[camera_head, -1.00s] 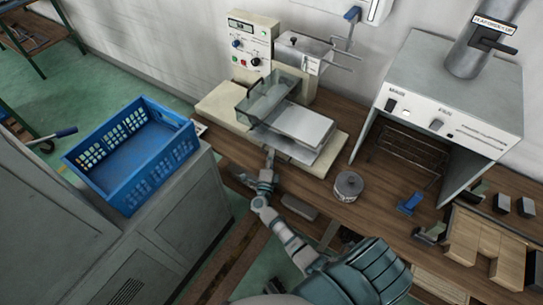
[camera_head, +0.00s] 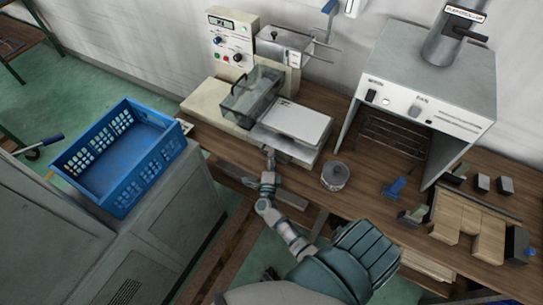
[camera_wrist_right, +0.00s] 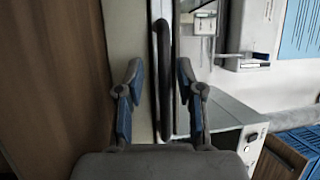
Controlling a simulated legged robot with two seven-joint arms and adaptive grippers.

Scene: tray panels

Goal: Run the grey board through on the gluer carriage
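The beige gluer (camera_head: 232,45) stands on the bench against the wall, with a clear guard (camera_head: 252,95) over its bed. Right of the guard is the carriage with a flat light-grey plate (camera_head: 298,120); I cannot tell whether this top piece is the grey board. My right gripper (camera_head: 269,152) is at the carriage's front edge. In the right wrist view my right gripper (camera_wrist_right: 160,85) is open, its fingers on either side of a dark bar (camera_wrist_right: 162,60), with gaps both sides. My left gripper is not in view.
A blue crate (camera_head: 125,155) sits on the grey cabinet at left. A round metal tin (camera_head: 335,176) is right of the carriage. A grey hooded unit (camera_head: 430,65), a blue item (camera_head: 394,187) and wooden blocks (camera_head: 470,222) fill the bench's right side.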

